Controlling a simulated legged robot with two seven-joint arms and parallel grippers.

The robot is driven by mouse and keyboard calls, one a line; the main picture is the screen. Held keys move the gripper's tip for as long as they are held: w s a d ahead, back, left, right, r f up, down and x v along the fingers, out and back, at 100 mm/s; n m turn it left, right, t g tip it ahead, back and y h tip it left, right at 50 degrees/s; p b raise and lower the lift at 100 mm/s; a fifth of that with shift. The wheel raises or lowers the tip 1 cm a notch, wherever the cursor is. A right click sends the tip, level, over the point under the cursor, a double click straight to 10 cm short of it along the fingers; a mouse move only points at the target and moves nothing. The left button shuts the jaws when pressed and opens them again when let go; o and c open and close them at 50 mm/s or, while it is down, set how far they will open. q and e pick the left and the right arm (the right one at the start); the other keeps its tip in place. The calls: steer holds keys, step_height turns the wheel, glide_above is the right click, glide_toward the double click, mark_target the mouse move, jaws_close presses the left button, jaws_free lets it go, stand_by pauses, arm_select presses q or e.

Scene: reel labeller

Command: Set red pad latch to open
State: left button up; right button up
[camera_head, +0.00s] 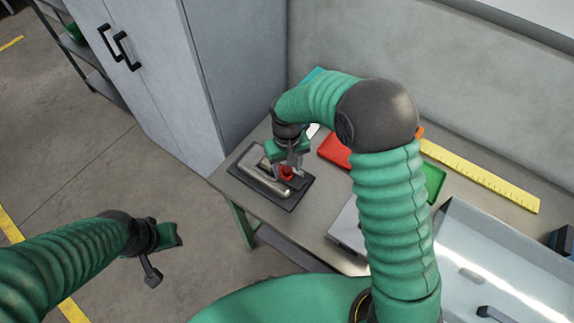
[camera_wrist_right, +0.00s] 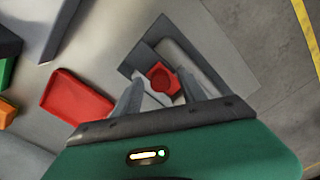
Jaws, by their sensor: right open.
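The red pad latch (camera_head: 287,172) is a small red piece on a dark base plate (camera_head: 292,203) with a grey metal body, near the left corner of the table. My left gripper (camera_head: 165,255) is over the floor at the lower left, away from the table.
A red tray (camera_head: 335,151), a green tray (camera_head: 434,181) and a yellow ruler (camera_head: 480,175) lie on the table (camera_head: 238,190). A clear-topped case (camera_head: 500,265) stands at the right. A grey cabinet (camera_head: 165,75) stands behind the table's left end.

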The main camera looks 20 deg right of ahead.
steer(key=shift+w, duration=0.1)
steer(key=shift+c, duration=0.2)
steer(key=c, duration=0.5)
jaws_close()
steer(key=shift+w, duration=0.1)
stand_by(0.5)
